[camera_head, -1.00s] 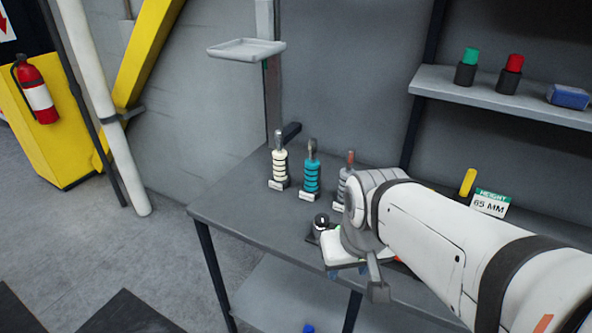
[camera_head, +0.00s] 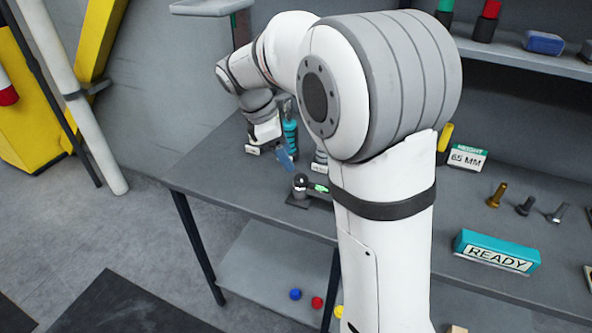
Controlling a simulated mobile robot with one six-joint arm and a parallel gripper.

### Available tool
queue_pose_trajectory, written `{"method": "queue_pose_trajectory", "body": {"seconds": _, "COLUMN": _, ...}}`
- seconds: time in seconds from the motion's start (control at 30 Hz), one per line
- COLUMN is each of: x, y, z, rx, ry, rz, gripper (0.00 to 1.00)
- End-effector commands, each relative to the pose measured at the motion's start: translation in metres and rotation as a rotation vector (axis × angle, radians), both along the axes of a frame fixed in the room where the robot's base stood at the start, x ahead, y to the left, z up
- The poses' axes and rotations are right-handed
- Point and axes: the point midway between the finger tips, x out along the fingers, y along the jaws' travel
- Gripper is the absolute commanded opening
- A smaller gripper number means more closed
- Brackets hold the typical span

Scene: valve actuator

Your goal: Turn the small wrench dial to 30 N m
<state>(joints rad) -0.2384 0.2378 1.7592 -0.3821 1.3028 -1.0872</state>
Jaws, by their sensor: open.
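Upright ringed tools stand in a row at the back left of the workbench. The teal one (camera_head: 290,132) is partly covered by my gripper. Of the cream one, only its label (camera_head: 253,150) shows clearly, and of the grey one mainly its label (camera_head: 320,166). I cannot tell which is the small wrench, and no dial reading is legible. My gripper (camera_head: 284,157) is open, pointing down with blue fingertips in front of the teal tool. Whether it touches the tool cannot be told. A silver knob on a dark base (camera_head: 300,188) with a green patch stands in front.
My arm hides the bench's middle. To its right are a "65 MM" sign (camera_head: 467,157), several bolts (camera_head: 525,206) and a teal "READY" block (camera_head: 497,252). A shelf (camera_head: 520,60) runs above; a small tray (camera_head: 212,8) is at upper left. Coloured balls lie on the lower shelf.

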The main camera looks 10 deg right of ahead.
Motion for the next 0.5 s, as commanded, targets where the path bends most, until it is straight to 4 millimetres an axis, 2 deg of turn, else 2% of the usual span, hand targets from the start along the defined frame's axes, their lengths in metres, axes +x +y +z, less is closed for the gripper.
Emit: {"method": "queue_pose_trajectory", "body": {"seconds": 0.5, "x": -0.003, "y": -0.026, "z": -0.065, "rx": -0.001, "ry": 0.005, "rz": 0.004, "gripper": 0.56}}
